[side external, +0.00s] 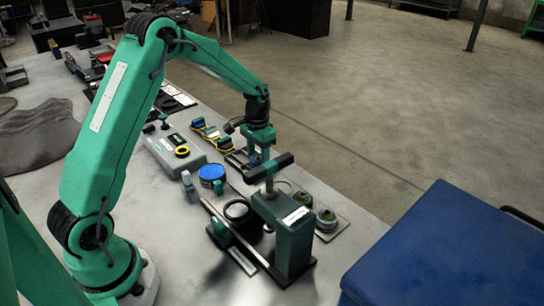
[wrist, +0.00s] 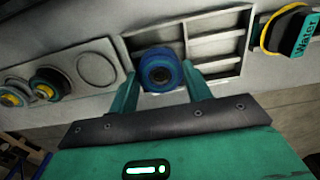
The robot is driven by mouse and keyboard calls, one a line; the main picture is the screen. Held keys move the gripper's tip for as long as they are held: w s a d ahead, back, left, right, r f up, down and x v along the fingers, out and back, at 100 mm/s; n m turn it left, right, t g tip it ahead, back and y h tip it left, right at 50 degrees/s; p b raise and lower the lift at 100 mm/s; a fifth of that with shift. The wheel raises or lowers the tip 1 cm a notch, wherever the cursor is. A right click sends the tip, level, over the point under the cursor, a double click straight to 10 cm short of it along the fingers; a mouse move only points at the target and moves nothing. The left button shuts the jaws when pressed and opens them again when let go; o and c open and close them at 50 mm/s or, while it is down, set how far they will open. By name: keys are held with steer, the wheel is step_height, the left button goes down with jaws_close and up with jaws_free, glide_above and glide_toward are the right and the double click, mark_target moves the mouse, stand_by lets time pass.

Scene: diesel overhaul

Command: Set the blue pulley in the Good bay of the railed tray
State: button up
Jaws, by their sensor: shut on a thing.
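My gripper (wrist: 161,88) is shut on the blue pulley (wrist: 160,70), which sits between its two teal fingertips in the wrist view. The pulley is a blue ring with a dark centre. Behind it lies the railed tray (wrist: 243,42), with pale rails dividing it into several bays; the pulley covers part of its left side. I cannot tell whether the pulley touches the tray. No Good label is readable. In the side view my gripper (side external: 260,150) points down over the tray (side external: 234,160), behind the press, with the pulley mostly hidden.
A green press (side external: 285,230) stands close in front of my gripper. A yellow-ringed item marked Water (wrist: 285,30) is on the other side. A blue-topped round tin (side external: 212,172) stands nearby.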

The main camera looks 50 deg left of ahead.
steer(key=shift+f, duration=0.45)
steer(key=o, duration=1)
steer(key=shift+o, duration=0.7)
steer(key=shift+o, duration=0.8)
steer(key=shift+r, duration=3.45)
steer(key=shift+r, duration=0.1)
